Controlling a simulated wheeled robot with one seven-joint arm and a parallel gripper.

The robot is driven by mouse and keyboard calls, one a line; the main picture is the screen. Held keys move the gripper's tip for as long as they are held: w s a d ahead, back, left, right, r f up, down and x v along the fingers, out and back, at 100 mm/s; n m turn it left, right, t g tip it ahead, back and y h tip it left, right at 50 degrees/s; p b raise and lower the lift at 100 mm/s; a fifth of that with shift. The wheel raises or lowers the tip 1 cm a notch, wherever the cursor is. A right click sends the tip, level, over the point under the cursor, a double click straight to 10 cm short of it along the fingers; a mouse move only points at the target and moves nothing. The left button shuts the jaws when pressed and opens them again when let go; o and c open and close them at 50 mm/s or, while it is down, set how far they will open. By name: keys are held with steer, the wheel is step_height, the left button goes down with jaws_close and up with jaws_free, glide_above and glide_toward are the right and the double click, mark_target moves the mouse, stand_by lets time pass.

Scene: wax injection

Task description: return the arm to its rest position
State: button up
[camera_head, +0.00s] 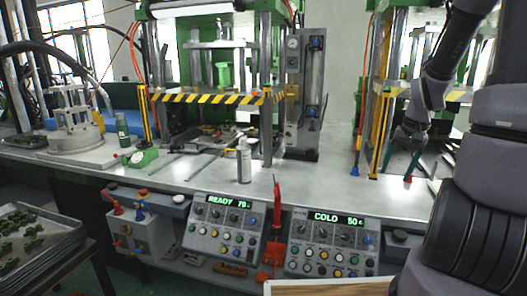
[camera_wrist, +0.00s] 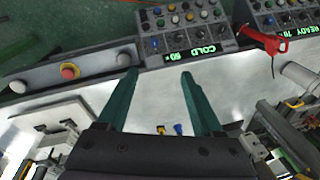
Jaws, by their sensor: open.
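My arm comes in from the right side of the head view and bends down over the right end of the metal worktop (camera_head: 330,183). My gripper (camera_head: 397,172) hangs there in front of the right press, fingers pointing down. In the wrist view my gripper (camera_wrist: 158,74) shows two green fingers spread well apart. Nothing is between them but the bare worktop surface. The control panel reading COLD (camera_wrist: 188,32) lies just beyond the fingertips in that view; it also shows in the head view (camera_head: 330,243).
A panel reading READY (camera_head: 222,228) sits left of the COLD panel. A red-handled tool (camera_head: 277,205) stands between them. A spray bottle (camera_head: 244,160) stands mid-worktop. A red button (camera_wrist: 69,71) is on the front edge. A tray of green parts (camera_head: 40,240) is far left.

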steer(key=s+a+r+t, duration=0.1)
steer(key=s+a+r, duration=0.3)
steer(key=r, duration=0.3)
steer(key=s+a+r+n+t, duration=0.1)
steer(key=s+a+r+t, duration=0.1)
steer(key=s+a+r, duration=0.3)
steer(key=s+a+r+n+t, duration=0.1)
steer(key=s+a+r, duration=0.4)
steer(key=r, duration=0.5)
steer(key=shift+r+t+y, duration=0.15)
steer(key=shift+t+y, duration=0.25)
steer(key=shift+t, duration=0.3)
